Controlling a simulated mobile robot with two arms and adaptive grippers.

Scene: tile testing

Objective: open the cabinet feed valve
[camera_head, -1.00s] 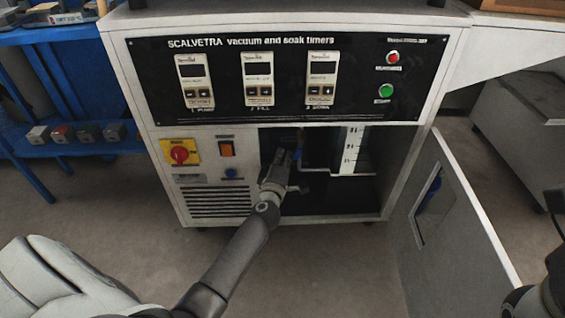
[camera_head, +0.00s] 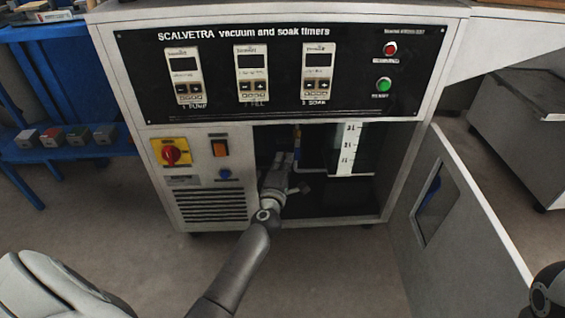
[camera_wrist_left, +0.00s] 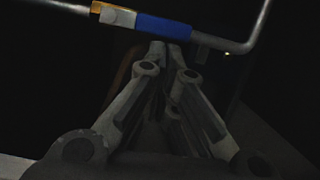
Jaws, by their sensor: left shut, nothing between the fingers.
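The feed valve sits on a thin grey pipe inside the open cabinet. In the left wrist view it shows a brass-coloured body (camera_wrist_left: 99,8) and a blue lever (camera_wrist_left: 163,27) lying along the pipe. In the head view only a small yellowish part (camera_head: 297,131) shows behind my gripper. My left gripper (camera_head: 281,162) reaches into the opening. Its fingers (camera_wrist_left: 172,50) are shut with nothing between them, their tips close below the right part of the blue lever. I cannot tell whether they touch it. My right gripper's fingers do not show.
The cabinet door (camera_head: 465,235) stands open on the right. A white level scale (camera_head: 350,148) is inside, right of the pipe. A red-yellow switch (camera_head: 171,153), an orange switch (camera_head: 219,148) and a blue knob (camera_head: 225,174) are left of the opening. The cabinet interior is dark.

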